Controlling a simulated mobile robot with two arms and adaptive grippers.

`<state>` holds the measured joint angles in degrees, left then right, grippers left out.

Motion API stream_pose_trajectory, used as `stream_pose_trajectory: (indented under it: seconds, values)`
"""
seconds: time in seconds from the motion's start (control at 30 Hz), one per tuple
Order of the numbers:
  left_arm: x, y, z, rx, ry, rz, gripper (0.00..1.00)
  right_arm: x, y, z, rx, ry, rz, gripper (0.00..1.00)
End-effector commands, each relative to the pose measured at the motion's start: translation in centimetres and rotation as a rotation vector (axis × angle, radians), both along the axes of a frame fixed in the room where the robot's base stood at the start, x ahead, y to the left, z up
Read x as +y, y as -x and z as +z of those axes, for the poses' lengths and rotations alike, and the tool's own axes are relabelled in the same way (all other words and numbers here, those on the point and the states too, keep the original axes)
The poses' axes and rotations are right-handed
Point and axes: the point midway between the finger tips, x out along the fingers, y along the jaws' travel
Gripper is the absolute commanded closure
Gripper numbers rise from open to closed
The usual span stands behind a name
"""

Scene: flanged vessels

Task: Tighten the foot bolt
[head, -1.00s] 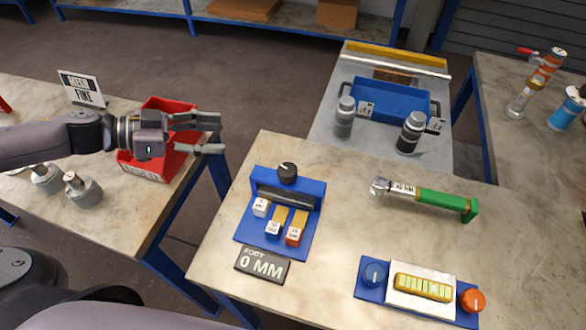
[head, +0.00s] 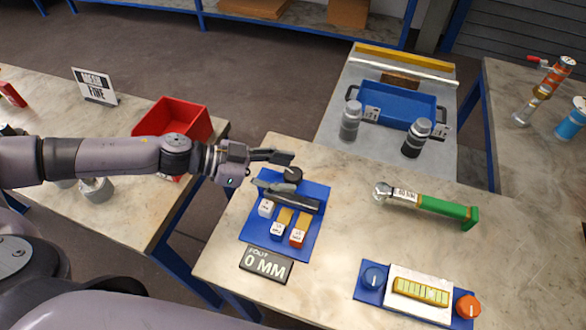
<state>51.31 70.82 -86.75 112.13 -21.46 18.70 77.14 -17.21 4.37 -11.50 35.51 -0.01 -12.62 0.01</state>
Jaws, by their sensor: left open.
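A blue foot fixture (head: 317,222) sits on the near table, with a black round knob (head: 292,174) at its back and several small labelled blocks at its front. The black knob may be the foot bolt; I cannot tell for sure. My left gripper (head: 290,175) is open, with its fingers reaching right over the back of the fixture, one finger behind the knob and one in front of it. I cannot tell if they touch it. A dark sign (head: 266,264) in front reads "FOOT 0 MM". A torque wrench with a green handle (head: 447,208) lies to the right. My right gripper is not in view.
A blue panel with a blue knob (head: 373,277), a yellow gauge (head: 420,291) and an orange knob (head: 468,306) lies at the front right. A red bin (head: 172,117) stands on the left table. A blue tray (head: 398,105) and two bottles stand at the back.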

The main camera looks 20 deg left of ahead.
Motion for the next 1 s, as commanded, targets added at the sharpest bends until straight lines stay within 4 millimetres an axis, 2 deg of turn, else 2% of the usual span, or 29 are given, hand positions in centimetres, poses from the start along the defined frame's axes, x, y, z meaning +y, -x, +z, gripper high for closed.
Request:
stream_pose_trajectory:
  seconds: [0.2, 0.53, 1.0]
  values:
    - [-1.9, -0.8, -0.9, 0.001, 0.001, 0.002, 0.46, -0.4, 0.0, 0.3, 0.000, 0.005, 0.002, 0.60]
    - [-2.2, -1.0, -1.0, 0.001, 0.000, 0.003, 0.46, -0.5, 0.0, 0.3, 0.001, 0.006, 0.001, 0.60]
    - [-2.1, -0.9, -1.0, 0.001, 0.001, 0.002, 0.77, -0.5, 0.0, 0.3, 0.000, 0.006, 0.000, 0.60]
